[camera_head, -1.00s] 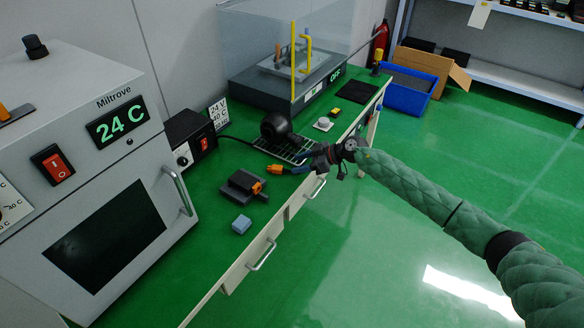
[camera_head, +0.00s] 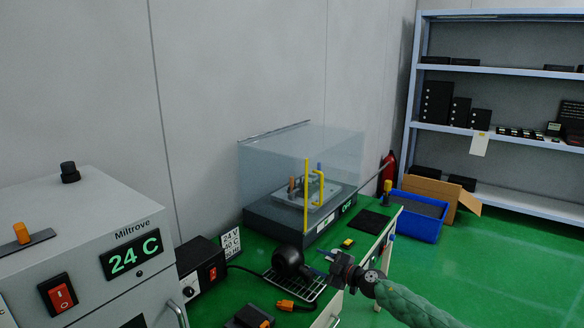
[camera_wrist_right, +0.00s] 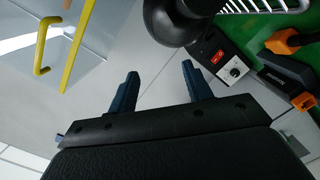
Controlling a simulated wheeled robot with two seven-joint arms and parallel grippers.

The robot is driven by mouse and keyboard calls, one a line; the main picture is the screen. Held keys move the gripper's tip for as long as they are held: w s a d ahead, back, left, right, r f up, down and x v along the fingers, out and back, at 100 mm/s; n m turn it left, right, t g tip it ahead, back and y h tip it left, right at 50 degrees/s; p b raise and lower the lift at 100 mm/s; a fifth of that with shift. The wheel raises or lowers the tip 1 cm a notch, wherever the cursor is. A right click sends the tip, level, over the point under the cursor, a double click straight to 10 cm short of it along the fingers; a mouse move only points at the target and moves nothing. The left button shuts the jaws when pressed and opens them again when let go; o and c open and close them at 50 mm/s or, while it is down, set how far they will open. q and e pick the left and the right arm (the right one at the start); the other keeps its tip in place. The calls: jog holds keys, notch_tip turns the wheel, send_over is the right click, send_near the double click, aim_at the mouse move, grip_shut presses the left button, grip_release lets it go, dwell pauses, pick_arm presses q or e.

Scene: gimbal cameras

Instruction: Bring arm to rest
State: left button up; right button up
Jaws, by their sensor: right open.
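My right arm, in a green padded sleeve (camera_head: 412,304), comes in from the bottom right of the head view. Its dark gripper (camera_head: 338,270) is over the green bench, just right of a round black device (camera_head: 288,262) on a wire rack. In the right wrist view the two blue fingers (camera_wrist_right: 160,72) stand wide apart with nothing between them. The black device also shows there (camera_wrist_right: 185,18), beyond the fingers. My left gripper is not in view.
A clear-lidded box with a yellow handle (camera_head: 309,198) stands behind the gripper. The Miltrove oven (camera_head: 95,262) and a black power supply (camera_head: 203,272) are left. A blue crate (camera_head: 416,215) and shelving (camera_head: 500,72) are at the back right. Open green floor lies right.

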jog(key=w+d+r+m+t+h, duration=0.7)
jog(key=d+t+h, duration=0.1)
jog(key=d+h, duration=0.2)
jog(key=s+d+f+m+g+h, duration=0.25)
jog(key=s+f+g, duration=0.2)
jog(key=f, duration=0.55)
jog(key=s+d+f+m+g+h, duration=0.1)
jog(key=s+f+m+g+h, duration=0.3)
jog(key=f, duration=0.6)
jog(key=s+a+f+m+g+y, duration=0.25)
jog(key=s+f+g+y, duration=0.2)
jog(key=s+f, duration=2.25)
jog(key=s+a+f+g, duration=0.1)
jog(key=s+f, duration=0.3)
jog(key=s, duration=0.7)
jog(key=s+f+m+g, duration=0.1)
jog(key=s+f, duration=0.4)
jog(key=s, duration=0.6)
jog(key=s+a+f+g, duration=0.1)
jog(key=s+f, duration=0.3)
jog(key=s, duration=0.8)
jog(key=shift+a+f+m+g, duration=0.3)
jog(key=shift+f+m+g, duration=0.1)
jog(key=shift+g, duration=0.5)
